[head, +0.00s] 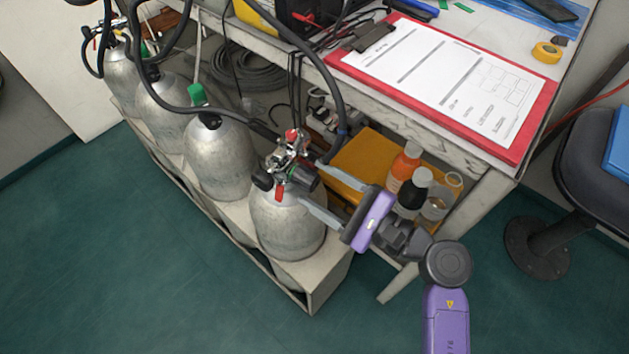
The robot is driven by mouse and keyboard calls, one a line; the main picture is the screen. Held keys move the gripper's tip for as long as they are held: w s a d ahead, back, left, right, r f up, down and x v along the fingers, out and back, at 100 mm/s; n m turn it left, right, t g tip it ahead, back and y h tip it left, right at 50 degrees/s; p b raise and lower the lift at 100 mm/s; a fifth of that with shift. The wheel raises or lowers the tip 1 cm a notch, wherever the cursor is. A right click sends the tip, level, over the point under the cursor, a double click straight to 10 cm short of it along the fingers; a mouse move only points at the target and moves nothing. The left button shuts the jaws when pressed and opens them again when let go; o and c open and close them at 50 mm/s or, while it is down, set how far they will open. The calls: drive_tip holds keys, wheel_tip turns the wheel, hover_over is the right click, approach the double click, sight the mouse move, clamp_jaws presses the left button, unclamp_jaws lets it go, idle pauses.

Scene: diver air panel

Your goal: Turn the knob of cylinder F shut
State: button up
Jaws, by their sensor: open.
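Several silver cylinders stand in a row in a rack. My gripper (309,186) is at the nearest cylinder (288,226); no letter can be read on it, so I cannot tell from a label whether it is F. Its metal valve (287,152) has red parts and a dark knob (303,177) on its right side. My gripper comes from the right, with its two grey fingers open, one above and one below the dark knob. Whether the fingers touch the knob cannot be told. Another dark round part (263,181) sits on the valve's left.
Black hoses (335,95) hang around the valves. A workbench with a red clipboard (440,85) stands behind. An orange bottle (404,166) and a black bottle (412,193) stand close behind my gripper. A stool (565,190) is at right; the green floor in front is clear.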

drive_tip(key=shift+x, duration=0.75)
clamp_jaws()
drive_tip(key=shift+r+p, duration=0.1)
drive_tip(key=shift+p, duration=0.2)
